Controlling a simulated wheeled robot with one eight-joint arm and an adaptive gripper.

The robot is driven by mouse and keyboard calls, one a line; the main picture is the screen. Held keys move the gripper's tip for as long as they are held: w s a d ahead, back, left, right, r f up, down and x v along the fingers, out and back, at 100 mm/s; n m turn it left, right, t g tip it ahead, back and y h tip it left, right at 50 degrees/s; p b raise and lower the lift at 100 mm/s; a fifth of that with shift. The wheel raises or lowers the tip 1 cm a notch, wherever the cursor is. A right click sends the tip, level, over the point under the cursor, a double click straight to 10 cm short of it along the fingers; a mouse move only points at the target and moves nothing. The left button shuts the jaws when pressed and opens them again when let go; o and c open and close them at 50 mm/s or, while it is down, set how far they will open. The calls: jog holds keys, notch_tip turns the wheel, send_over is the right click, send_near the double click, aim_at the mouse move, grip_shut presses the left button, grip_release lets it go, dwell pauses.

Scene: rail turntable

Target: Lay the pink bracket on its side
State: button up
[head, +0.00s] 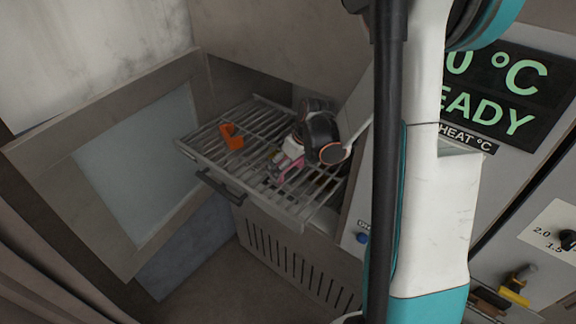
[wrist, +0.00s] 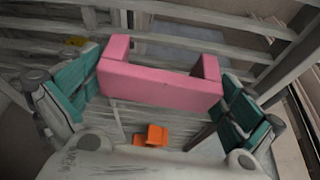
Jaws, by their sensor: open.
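The pink bracket (wrist: 160,83) is a U-shaped piece, a long bar with a short arm at each end. In the wrist view it lies between the two teal finger pads of my gripper (wrist: 165,100), its ends close to both pads; I cannot tell if they touch. My gripper is open. In the head view the pink bracket (head: 288,163) shows only as a small patch at the wire rack (head: 262,187), partly hidden by my gripper (head: 290,156).
An orange bracket (head: 231,137) stands on the rack's left part; it also shows in the wrist view (wrist: 151,135). The rack is pulled out, with a dark front handle (head: 220,188). An open windowed door (head: 140,165) stands at left. The control panel (head: 510,95) is at right.

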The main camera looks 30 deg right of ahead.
jog(key=c, duration=1)
jog(key=shift+r, duration=0.15)
